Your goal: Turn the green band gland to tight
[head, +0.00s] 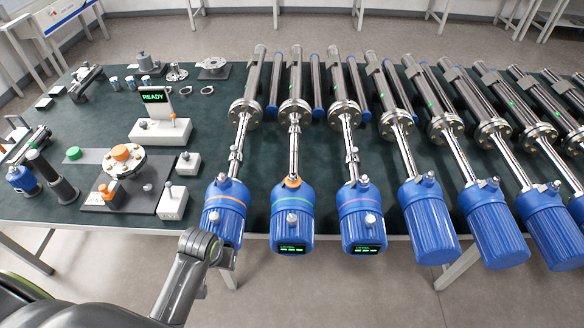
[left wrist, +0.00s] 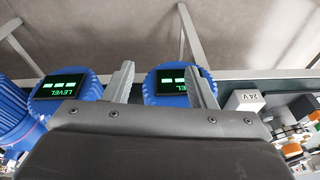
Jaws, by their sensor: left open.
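The green-band transmitter (head: 292,215) is a blue ribbed housing at the table's front edge, with a green ring and a lit display. An orange-topped fitting (head: 292,182) sits at its neck; I cannot tell from its look whether it is tight. My left arm reaches in from the lower left, beside the orange-band transmitter (head: 222,215) and partly in front of it. My left gripper (left wrist: 160,68) is open and empty in the left wrist view. Its fingers are in front of two blue housings with LEVEL displays (left wrist: 65,88). The right gripper is out of view.
A pink-band transmitter (head: 360,215) stands to the right, then several unbanded blue ones. At the left are a READY display (head: 154,96), a fixture with an orange cap (head: 121,153) and white boxes (head: 173,201). The floor in front is clear.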

